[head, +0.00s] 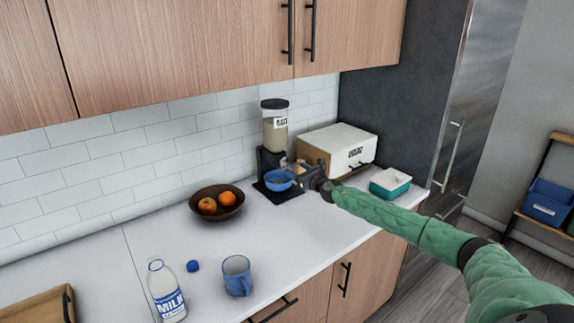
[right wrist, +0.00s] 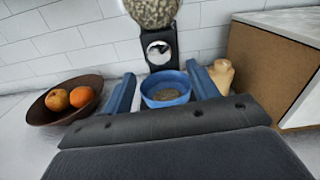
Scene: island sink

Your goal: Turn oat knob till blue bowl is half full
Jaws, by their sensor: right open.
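The oat dispenser (head: 275,128) stands on the counter against the tiled wall, its clear hopper holding oats. Its round knob (right wrist: 159,51) shows below the hopper in the right wrist view. The blue bowl (head: 278,184) sits on the dispenser's dark base under the knob; in the right wrist view the bowl (right wrist: 166,95) has some oats in the bottom. My right gripper (head: 304,178) is open, close in front of the dispenser. In the right wrist view its fingers (right wrist: 163,88) appear on either side of the bowl; contact cannot be told. My left gripper is not in view.
A brown fruit bowl (head: 228,211) stands left of the dispenser. A white-fronted box (head: 349,146) and a teal-and-white container (head: 389,183) are to the right. A milk bottle (head: 166,290), blue cap (head: 193,266) and blue mug (head: 237,275) stand nearer on the counter.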

